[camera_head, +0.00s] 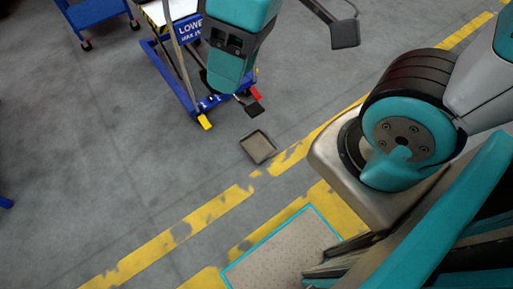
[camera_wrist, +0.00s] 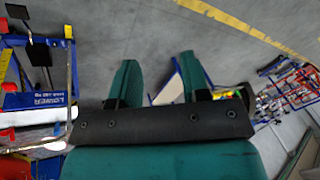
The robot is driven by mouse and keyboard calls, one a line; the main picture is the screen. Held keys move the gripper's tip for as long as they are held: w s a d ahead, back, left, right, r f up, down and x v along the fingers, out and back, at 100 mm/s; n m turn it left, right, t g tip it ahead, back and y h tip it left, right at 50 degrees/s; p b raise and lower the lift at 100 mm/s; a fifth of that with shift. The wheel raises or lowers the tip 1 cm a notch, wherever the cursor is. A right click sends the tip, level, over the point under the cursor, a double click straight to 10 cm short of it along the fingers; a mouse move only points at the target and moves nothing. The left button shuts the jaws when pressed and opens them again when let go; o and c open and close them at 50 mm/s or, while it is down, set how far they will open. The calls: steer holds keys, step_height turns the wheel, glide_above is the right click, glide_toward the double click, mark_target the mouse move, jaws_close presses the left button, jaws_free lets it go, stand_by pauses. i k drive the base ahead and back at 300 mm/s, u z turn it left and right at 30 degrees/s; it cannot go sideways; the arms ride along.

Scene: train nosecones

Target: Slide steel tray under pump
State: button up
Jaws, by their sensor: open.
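The steel tray (camera_head: 258,147) is a small, shallow, square grey tray lying flat on the floor, near a yellow stripe in the head view. I cannot make it out in the wrist view. A blue-framed unit with a "LOWER" label (camera_head: 190,27), which looks like the pump, stands beyond the tray; they are apart. It also shows at the left of the wrist view (camera_wrist: 38,101). My gripper (camera_wrist: 158,68) is open, its two teal fingers apart with no object held between them. In the head view my teal arm end hangs in front of the unit and partly hides it.
Dark flat pads on rods (camera_head: 345,33) stick out near the unit. A blue cart (camera_head: 92,12) stands at the top left. A teal-edged plate (camera_head: 283,248) lies at the bottom. The grey floor left of the tray is clear. Cluttered racks (camera_wrist: 290,95) show at the right.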

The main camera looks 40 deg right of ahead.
mark_target(260, 146)
steer(key=u, duration=1.15)
steer(key=i, duration=0.7)
steer(key=z, duration=2.9)
